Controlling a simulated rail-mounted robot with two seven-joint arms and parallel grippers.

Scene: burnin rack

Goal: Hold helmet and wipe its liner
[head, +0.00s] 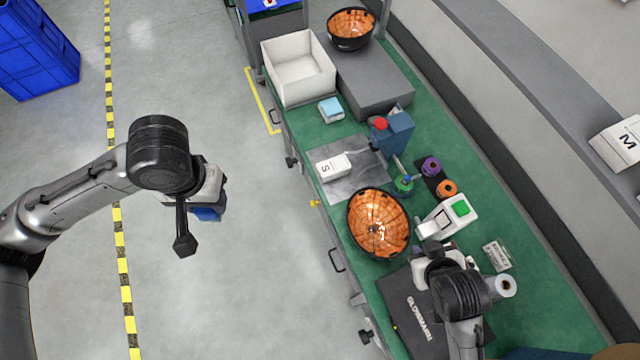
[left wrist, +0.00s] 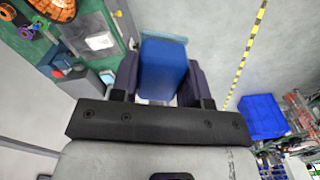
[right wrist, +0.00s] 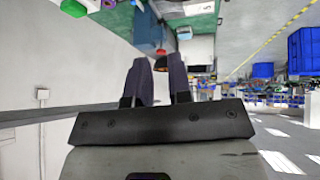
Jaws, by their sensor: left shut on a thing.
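A bowl-shaped helmet (head: 378,224) with a dark rim and orange, segmented liner lies open side up on the green bench, beside a dark mat. A second similar helmet (head: 350,28) sits on the grey block at the far end. My left gripper (head: 207,205) is over the floor, left of the bench, shut on a blue block; in the left wrist view the block (left wrist: 163,70) sits between both fingers, a pale blue edge beyond it. My right gripper (head: 440,247) is over the bench, right of the near helmet; in the right wrist view its fingers (right wrist: 158,75) are apart and empty.
A white device with a green top (head: 460,208) stands close to my right gripper.

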